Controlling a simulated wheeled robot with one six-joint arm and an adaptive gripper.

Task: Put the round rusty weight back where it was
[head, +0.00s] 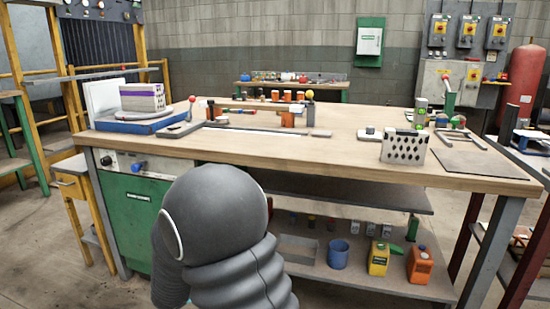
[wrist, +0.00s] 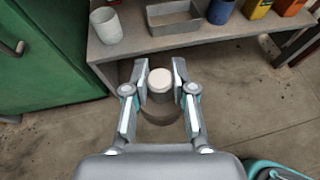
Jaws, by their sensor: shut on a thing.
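In the wrist view, my gripper (wrist: 160,78) is shut on a round weight (wrist: 160,104). The weight has a pale round top between the fingertips and a wider brownish body below it. It is held over the bare floor, in front of the bench's lower shelf (wrist: 142,49) and apart from it. The fingers and the pale top hide part of its body. In the head view, neither my gripper nor the weight shows; my arm covers the lower middle of the picture.
On the lower shelf are a white cup (wrist: 106,26), a grey tray (wrist: 172,18), a blue mug (head: 338,254), a yellow container (head: 378,260) and an orange one (head: 420,267). A perforated brick (head: 404,147) stands on the bench top (head: 330,152). A green cabinet (wrist: 45,60) is at left.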

